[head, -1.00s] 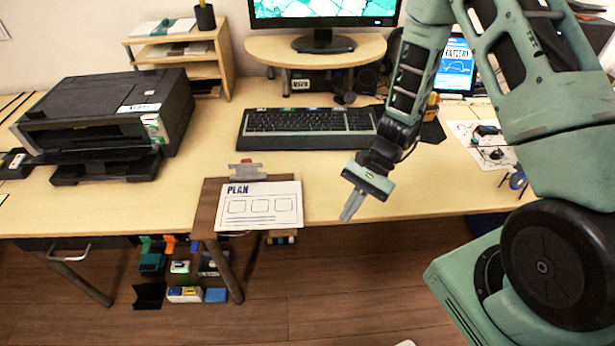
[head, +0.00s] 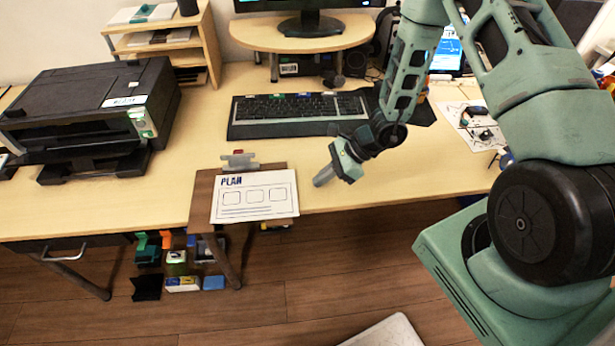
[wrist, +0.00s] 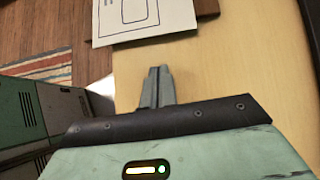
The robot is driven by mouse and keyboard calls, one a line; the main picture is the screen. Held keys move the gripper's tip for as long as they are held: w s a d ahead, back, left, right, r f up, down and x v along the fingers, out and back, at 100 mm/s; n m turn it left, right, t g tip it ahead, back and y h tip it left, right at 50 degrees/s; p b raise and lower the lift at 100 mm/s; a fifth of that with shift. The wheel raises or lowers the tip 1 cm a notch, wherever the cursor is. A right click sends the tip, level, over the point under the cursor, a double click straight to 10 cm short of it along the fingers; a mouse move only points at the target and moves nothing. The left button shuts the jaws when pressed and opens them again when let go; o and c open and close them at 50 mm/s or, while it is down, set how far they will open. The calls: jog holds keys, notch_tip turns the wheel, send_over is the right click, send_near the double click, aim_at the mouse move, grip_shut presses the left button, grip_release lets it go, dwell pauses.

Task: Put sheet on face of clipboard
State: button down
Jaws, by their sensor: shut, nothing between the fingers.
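The white sheet (head: 254,194), marked PLAN with several drawn boxes, lies on the face of the brown clipboard (head: 202,196). Brown board shows along the sheet's left side and top right. The clipboard lies at the desk's front edge, with its metal clip (head: 238,160) at the far end. My gripper (head: 322,180) is to the right of the sheet, apart from it, above the desk. Its fingers are together and hold nothing. In the wrist view, the sheet (wrist: 142,18) shows at the top, beyond the shut fingers (wrist: 157,86).
A keyboard (head: 298,112) lies behind the clipboard, below a monitor stand (head: 300,35). A black printer (head: 95,105) stands at the left. The desk (head: 400,182) is clear right of my gripper. Several small items lie on or near the floor under the desk.

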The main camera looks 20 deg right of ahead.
aim_at(295, 188)
jog(key=a, duration=0.1)
jog(key=w+a+p, duration=0.1)
jog(key=a, duration=0.1)
jog(key=shift+a+r, duration=0.1)
jog(key=shift+a, duration=0.2)
jog(key=shift+a, duration=0.15)
